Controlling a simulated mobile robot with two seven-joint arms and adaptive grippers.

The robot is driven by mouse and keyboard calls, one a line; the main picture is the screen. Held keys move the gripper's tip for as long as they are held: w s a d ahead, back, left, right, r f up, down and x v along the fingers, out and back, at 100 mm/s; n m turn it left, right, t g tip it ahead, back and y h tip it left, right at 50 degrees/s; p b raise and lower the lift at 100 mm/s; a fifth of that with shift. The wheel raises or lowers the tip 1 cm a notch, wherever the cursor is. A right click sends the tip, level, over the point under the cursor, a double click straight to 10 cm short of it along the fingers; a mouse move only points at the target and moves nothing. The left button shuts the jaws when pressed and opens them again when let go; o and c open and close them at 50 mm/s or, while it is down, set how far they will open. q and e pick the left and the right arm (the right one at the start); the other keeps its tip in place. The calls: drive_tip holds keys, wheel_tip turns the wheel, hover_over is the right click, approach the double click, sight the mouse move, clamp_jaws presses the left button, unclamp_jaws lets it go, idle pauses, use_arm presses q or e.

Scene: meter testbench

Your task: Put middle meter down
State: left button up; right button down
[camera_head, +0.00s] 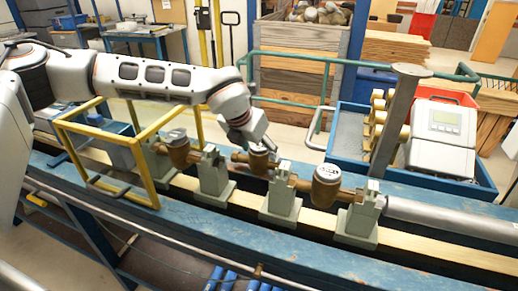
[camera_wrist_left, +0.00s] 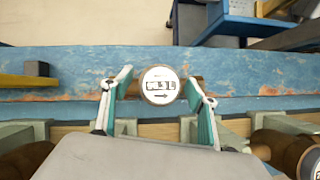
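The middle meter (camera_head: 258,158) is a brass-coloured body with a round white dial. Its dial (camera_wrist_left: 160,85) faces the left wrist camera. It is out of line with the grey-green stands, over the blue beam on their far side; I cannot tell whether it touches the beam. My left gripper (camera_head: 258,143) comes down onto it from above. In the wrist view its teal-padded fingers (camera_wrist_left: 158,82) stand at both sides of the meter, against its short side pipes. The contact is partly hidden. My right gripper is in neither view.
The left meter (camera_head: 178,148) and right meter (camera_head: 326,186) sit between grey-green stands (camera_head: 282,195) on the line. A yellow frame (camera_head: 145,165) stands left. A blue tray (camera_head: 350,160) with a grey device (camera_head: 443,137) and a post is behind right.

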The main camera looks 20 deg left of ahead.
use_arm(q)
drive_tip(key=shift+r, duration=0.1)
drive_tip(key=shift+r, duration=0.25)
drive_tip(key=v, duration=1.1)
drive_tip(key=shift+s+r, duration=0.25)
drive_tip(key=shift+r, duration=0.05)
